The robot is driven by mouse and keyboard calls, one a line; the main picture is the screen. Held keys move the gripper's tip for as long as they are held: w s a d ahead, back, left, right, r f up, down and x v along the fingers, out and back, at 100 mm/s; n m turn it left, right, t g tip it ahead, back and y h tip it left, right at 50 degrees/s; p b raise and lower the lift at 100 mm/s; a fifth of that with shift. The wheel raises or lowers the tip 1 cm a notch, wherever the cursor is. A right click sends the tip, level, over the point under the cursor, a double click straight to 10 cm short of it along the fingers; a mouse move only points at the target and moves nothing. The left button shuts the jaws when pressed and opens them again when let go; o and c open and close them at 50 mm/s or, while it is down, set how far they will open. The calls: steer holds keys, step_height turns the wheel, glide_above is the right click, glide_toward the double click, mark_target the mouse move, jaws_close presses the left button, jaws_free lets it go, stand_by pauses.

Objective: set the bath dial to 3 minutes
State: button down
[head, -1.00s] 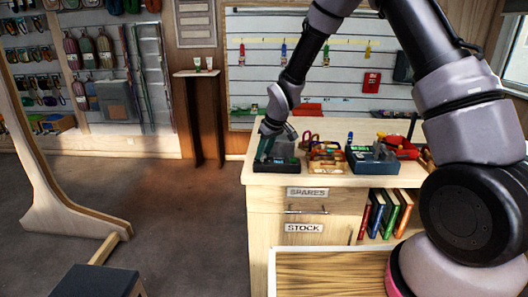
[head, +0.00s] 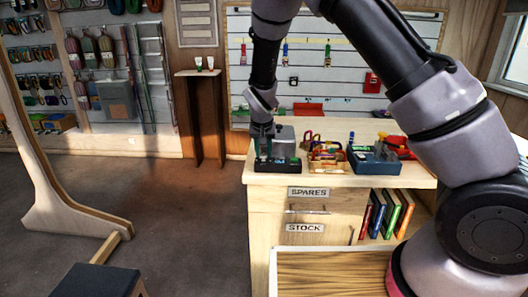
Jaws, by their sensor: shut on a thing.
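The bath (head: 290,165) is a small dark unit with a grey upper part and a lit green patch on its front. It sits at the left end of the wooden bench top. My gripper (head: 264,157) points straight down at the front left of the bath, its fingers closed at the dial. The dial is hidden between the fingers and too small to read, so its setting cannot be told.
A wooden tray (head: 326,166) of colourful carabiners stands just right of the bath. A blue-grey device (head: 374,162) and a red item (head: 399,148) are further right. The bench's left edge (head: 247,176) is close to the bath.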

steer(key=shift+a+m+h, duration=0.1)
steer(key=shift+m+h, duration=0.4)
steer(key=shift+m, duration=0.8)
steer(key=c, duration=0.8)
jaws_free()
steer(key=shift+r, duration=0.1)
steer(key=v, duration=1)
steer(key=shift+a+r, duration=0.15)
steer(key=shift+r, duration=0.1)
